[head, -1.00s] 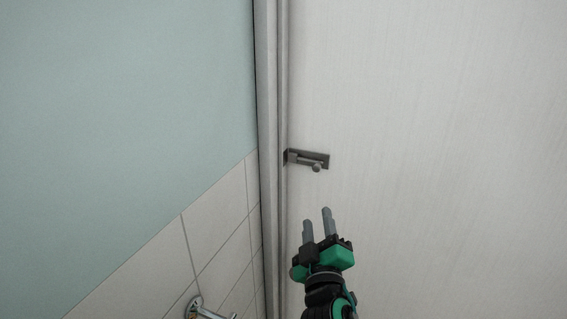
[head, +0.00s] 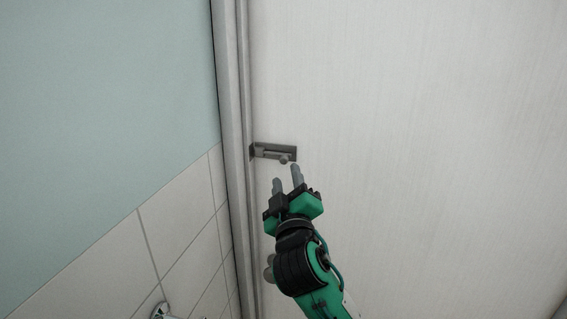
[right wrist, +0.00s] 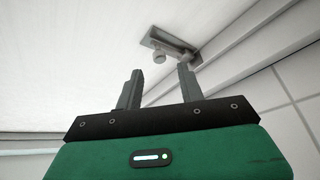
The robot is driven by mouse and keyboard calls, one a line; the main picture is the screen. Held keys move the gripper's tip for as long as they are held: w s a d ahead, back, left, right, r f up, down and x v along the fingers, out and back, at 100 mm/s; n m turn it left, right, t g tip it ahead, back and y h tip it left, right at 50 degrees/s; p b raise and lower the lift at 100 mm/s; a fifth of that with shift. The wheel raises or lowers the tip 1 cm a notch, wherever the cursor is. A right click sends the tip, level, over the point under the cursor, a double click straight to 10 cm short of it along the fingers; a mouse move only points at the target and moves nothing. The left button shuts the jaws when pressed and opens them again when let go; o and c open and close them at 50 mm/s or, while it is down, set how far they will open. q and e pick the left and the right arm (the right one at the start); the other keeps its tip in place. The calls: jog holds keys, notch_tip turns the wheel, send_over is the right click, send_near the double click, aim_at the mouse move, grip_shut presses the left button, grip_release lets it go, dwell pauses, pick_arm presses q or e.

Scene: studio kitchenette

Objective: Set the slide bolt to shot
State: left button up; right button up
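The slide bolt (head: 272,151) is a small dark metal plate with a rod and a round knob (head: 284,160) at its right end. It sits on the white door (head: 420,140) beside the frame. My right gripper (head: 287,178) is open and empty just below the bolt, its fingers pointing up at it. In the right wrist view the bolt (right wrist: 172,43) is beyond the fingertips, with the knob (right wrist: 160,57) between the two fingers' lines. I see no contact with the knob. My left gripper is not in view.
A grey door frame (head: 233,120) runs upright just left of the bolt. Left of it is a wall, pale green above and white tile (head: 170,220) below. A chrome fitting (head: 162,311) shows at the bottom left. The door face to the right is clear.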

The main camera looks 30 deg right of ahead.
aim_at(284, 162)
jog(key=p+x, duration=0.1)
jog(key=x, duration=0.4)
jog(key=shift+w+d+r, duration=0.2)
jog(key=shift+w+r, duration=0.05)
jog(key=shift+w, duration=0.05)
jog(key=shift+w+d+p, duration=0.2)
jog(key=shift+w+p, duration=0.15)
jog(key=shift+w, duration=0.1)
